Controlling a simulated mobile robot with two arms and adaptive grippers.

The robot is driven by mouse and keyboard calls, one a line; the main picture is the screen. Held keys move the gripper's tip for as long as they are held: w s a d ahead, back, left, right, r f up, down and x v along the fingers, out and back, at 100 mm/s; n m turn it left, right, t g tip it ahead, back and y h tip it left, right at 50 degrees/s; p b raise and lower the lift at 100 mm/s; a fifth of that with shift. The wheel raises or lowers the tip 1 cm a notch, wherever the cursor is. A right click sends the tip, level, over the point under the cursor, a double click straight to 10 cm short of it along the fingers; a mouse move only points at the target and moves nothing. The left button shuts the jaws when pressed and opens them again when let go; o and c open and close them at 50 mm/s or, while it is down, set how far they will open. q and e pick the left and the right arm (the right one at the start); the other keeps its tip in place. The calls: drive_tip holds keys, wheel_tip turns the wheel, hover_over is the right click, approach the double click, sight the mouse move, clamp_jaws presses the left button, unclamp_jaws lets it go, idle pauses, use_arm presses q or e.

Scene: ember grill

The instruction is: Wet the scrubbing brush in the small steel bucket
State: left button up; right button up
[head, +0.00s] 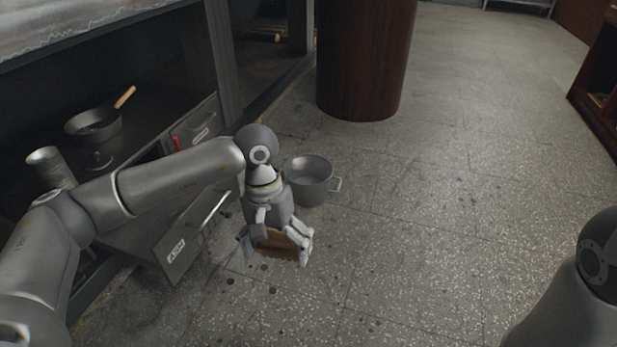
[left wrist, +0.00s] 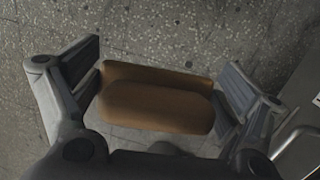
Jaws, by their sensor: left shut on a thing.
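The scrubbing brush has a brown wooden block. In the left wrist view the brush (left wrist: 157,103) lies crosswise between the two fingers of my left gripper (left wrist: 160,90), which is shut on it. In the head view the brush (head: 278,243) shows below my left gripper (head: 279,246), held above the floor. Its bristles cannot be made out clearly. The small steel bucket (head: 311,182) stands upright on the floor, behind and to the right of the gripper, with a handle on its right side. The gripper and brush are apart from it. My right gripper is out of view.
An open drawer (head: 185,247) with a label juts out left of my left gripper. A pan (head: 93,126) with a wooden handle and a metal can (head: 50,166) stand on the shelf. A dark wooden barrel (head: 365,60) stands behind the bucket. The floor on the right is clear.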

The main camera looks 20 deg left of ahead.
use_arm(q)
wheel_tip(320, 180, down, 11)
drive_tip(key=b, duration=0.8)
idle(2.3)
drive_tip(key=shift+r+p, duration=1)
drive_tip(key=shift+r, duration=0.95)
